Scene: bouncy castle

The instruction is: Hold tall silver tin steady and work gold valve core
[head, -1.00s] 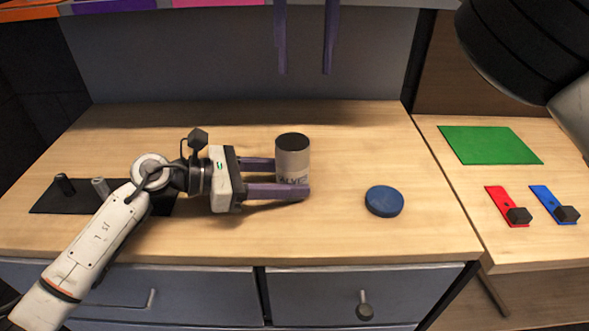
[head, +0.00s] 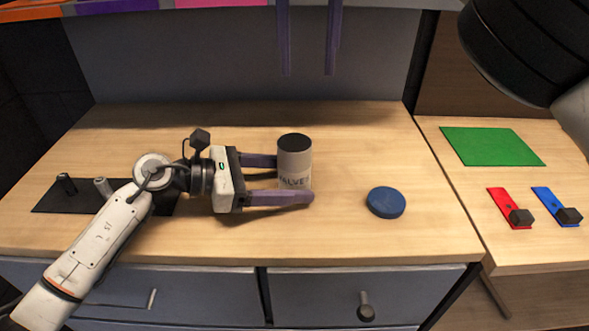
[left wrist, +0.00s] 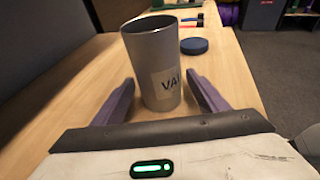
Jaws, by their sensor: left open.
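The tall silver tin (head: 295,160) stands upright on the wooden worktop with a dark open top and a label reading VALVE. It also shows in the left wrist view (left wrist: 150,50), between the fingers. My left gripper (head: 296,179) is open, with one purple finger on each side of the tin. In the wrist view a gap shows on both sides, so the tin is not clamped. My right gripper (head: 308,74) shows only as two purple fingers hanging from the top edge, apart and empty, above and behind the tin. I see no gold valve core; the tin's inside is dark.
A blue round lid (head: 385,202) lies right of the tin. The right table holds a green sheet (head: 490,146) and red and blue strips.

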